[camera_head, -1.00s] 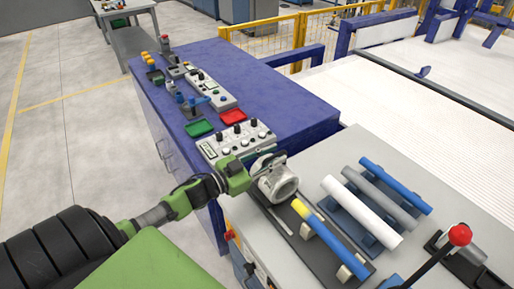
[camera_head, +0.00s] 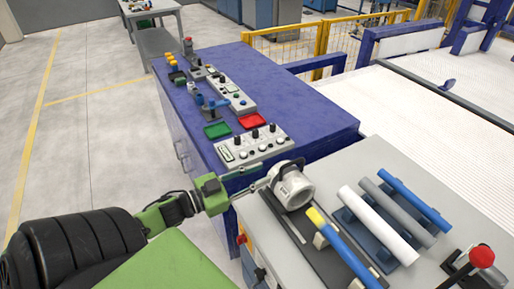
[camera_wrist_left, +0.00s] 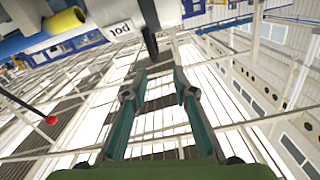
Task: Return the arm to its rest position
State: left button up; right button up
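My left gripper (camera_head: 262,183) comes in from the left with its green wrist, just left of the white, pot-like cylinder (camera_head: 294,192) at the workbench's left end. In the left wrist view the gripper (camera_wrist_left: 160,73) has its two fingers apart with nothing between them. A white part marked "pot" (camera_wrist_left: 118,29) shows beyond the fingertips there, at the top. The head view does not clearly show whether the fingers touch the cylinder. My right gripper is not in view.
A blue pipe with a yellow end (camera_head: 341,248) lies on a dark holder. White (camera_head: 380,226), grey (camera_head: 398,210) and blue (camera_head: 415,198) pipes lie on a rack to its right. A red-knobbed lever (camera_head: 481,257) stands front right. A blue cabinet (camera_head: 300,110) with control boxes is behind.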

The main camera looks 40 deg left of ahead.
aim_at(273, 183)
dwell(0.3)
